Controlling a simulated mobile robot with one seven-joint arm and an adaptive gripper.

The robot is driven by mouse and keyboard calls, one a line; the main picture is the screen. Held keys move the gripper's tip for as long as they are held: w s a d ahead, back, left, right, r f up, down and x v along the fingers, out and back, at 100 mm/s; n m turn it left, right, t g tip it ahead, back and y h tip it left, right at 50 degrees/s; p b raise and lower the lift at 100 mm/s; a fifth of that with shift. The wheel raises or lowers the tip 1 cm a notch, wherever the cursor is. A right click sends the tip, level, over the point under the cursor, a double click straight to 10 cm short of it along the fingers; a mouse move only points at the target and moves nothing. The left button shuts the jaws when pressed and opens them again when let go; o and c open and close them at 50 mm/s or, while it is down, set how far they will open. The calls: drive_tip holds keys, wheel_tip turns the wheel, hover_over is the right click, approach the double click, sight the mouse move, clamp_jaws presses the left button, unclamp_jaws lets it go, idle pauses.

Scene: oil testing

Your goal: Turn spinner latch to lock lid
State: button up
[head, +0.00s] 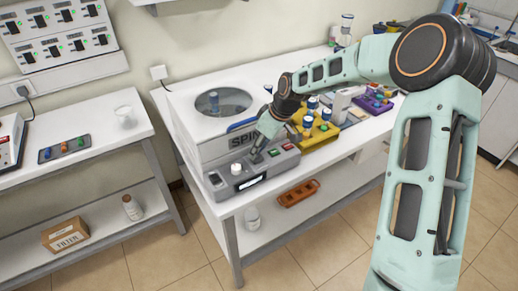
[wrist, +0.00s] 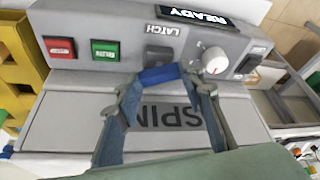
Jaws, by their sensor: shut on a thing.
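The spinner (head: 205,148) is a white box with a round window in its lid (head: 190,98), which looks closed. A blue handle (head: 243,125) is at the lid's front edge. The grey control panel (wrist: 110,20) carries the word LATCH beside a dark grey block. A blue latch piece (wrist: 160,75) is by that block, between my fingertips. My gripper (wrist: 162,82) is shut on it; in the head view my gripper (head: 257,156) reaches down to the panel. The fingers partly hide the SPIN lettering (wrist: 172,115). The latch's exact angle is unclear.
The panel has a red button (wrist: 59,47), a green button (wrist: 105,50), a white knob (wrist: 214,60) and a display (wrist: 196,17) reading READY. A yellow rack (head: 318,133) with blue-capped items stands close to the right of my gripper in the head view.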

drive_tip(key=m+b, duration=0.2)
drive_tip(key=m+t+h+b, duration=0.1)
drive_tip(key=b, duration=0.1)
drive_tip(key=shift+s+a+f+m, duration=0.15)
drive_tip(key=shift+m, duration=0.25)
drive_tip(key=shift+m+b, duration=0.5)
drive_tip(key=shift+b, duration=0.05)
drive_tip(key=shift+h, duration=0.3)
drive_tip(key=o, duration=1.2)
drive_tip(key=shift+c, duration=0.2)
drive_tip(key=shift+r, duration=0.25)
drive_tip(key=v, duration=1.1)
drive_tip(key=shift+s+r, duration=0.3)
drive_tip(key=shift+s, duration=0.05)
